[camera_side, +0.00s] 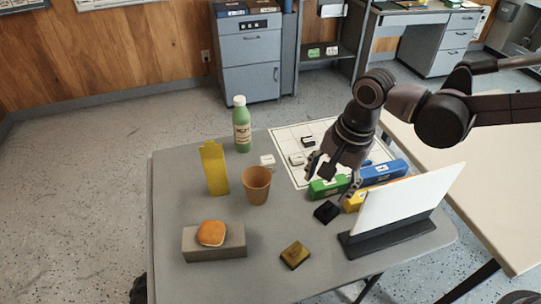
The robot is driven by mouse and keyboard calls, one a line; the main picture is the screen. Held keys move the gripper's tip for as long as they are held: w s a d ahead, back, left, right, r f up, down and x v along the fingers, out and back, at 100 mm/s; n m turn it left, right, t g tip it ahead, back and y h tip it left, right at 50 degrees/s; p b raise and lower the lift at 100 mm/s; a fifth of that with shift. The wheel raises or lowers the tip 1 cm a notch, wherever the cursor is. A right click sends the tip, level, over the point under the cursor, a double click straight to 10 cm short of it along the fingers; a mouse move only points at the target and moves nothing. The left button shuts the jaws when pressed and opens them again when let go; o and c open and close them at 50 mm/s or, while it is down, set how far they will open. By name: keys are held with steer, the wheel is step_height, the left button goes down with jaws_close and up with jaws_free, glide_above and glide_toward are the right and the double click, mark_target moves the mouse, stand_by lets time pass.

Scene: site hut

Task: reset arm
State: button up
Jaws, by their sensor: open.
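My gripper (333,184) is open above the right part of the grey table (188,278). It points down, near a green block (322,189) and a small black block (326,211). The arm comes in from the right. The fingers partly cover the green block and a yellow block (355,201) behind the white panel. I cannot tell whether the fingertips touch anything. Nothing shows held between them.
A green bottle (242,128), yellow carton (214,168) and brown cup (256,185) stand at left. A bun (211,233) sits on a grey block (195,247). A white panel (408,201) stands right, beside a blue box (384,172).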

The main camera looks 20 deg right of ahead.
steer(key=s+d+r+n+t, duration=0.1)
steer(key=s+d+n+t, duration=0.1)
steer(key=d, duration=0.6)
steer(key=s+d+r+n+t, duration=0.2)
steer(key=d+n, duration=0.3)
steer(key=d, duration=0.3)
steer(key=s+d+r+n+t+h, duration=0.1)
steer(key=s+d+n, duration=0.2)
steer(key=d, duration=0.5)
steer(key=shift+s+r+t, duration=0.25)
steer(key=shift+s+t, duration=0.15)
steer(key=shift+s, duration=0.2)
